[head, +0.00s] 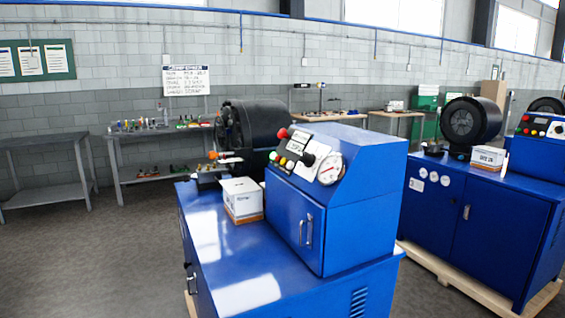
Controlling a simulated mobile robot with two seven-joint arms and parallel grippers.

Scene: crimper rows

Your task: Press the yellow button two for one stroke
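A blue crimper machine (365,215) stands in the middle of the head view. Its sloped control panel (302,143) faces left and carries a red mushroom button (283,133), a row of small coloured buttons and a black knob (307,159). A small yellow button (282,161) appears in that row, between a red one and a green one. The buttons are tiny here and their labels cannot be read. A round white gauge (330,169) sits at the panel's right. Neither of my grippers is in view.
A white box (242,197) stands on the blue bench top (212,262), left of the control cabinet. A black crimping head (250,124) is behind. A second blue crimper (475,215) stands on a pallet at right. Grey shelves (45,143) line the wall. The floor at left is clear.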

